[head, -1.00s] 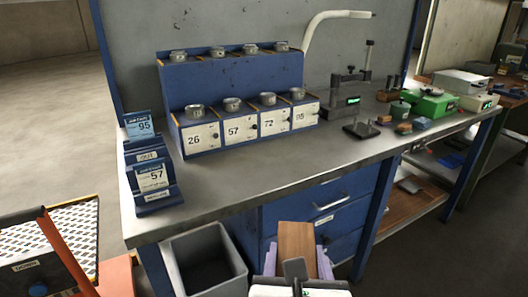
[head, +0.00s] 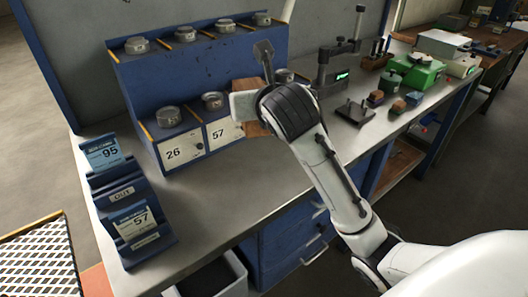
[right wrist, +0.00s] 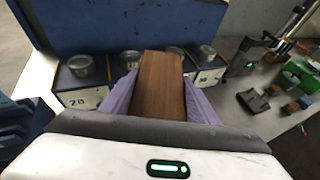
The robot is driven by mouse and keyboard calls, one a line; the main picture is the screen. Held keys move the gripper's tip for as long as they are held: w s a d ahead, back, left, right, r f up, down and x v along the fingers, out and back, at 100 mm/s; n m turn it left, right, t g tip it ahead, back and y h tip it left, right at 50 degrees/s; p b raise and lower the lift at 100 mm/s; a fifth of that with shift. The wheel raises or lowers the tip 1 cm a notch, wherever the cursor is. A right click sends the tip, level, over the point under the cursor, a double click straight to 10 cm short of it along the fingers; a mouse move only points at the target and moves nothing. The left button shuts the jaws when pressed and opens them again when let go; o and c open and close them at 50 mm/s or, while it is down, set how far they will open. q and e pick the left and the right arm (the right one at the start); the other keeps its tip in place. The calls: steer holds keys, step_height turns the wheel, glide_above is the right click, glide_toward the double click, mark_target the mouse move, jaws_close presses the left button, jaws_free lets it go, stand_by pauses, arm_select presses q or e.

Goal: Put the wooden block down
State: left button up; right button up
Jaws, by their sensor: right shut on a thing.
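The brown wooden block (right wrist: 158,85) is held between the purple fingers of my right gripper (right wrist: 160,95) in the right wrist view. In the head view my right arm reaches over the workbench (head: 215,215), and the block (head: 252,124) shows only in part behind the wrist, in front of the blue rack. The fingertips are mostly hidden there. I cannot tell the gap between block and bench. My left gripper is not in view.
A blue rack (head: 190,75) with metal pots and numbered cards stands at the back. A blue card holder (head: 125,205) is at the left. A measuring stand (head: 335,65), a dark plate (head: 355,112) and green devices (head: 425,72) are at the right. The front bench top is clear.

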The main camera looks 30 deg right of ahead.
step_height(320, 180, down, 18)
steer(key=shift+r+b, duration=0.2)
steer(key=shift+b, duration=0.85)
steer(key=o, duration=1.3)
steer(key=shift+f, duration=0.2)
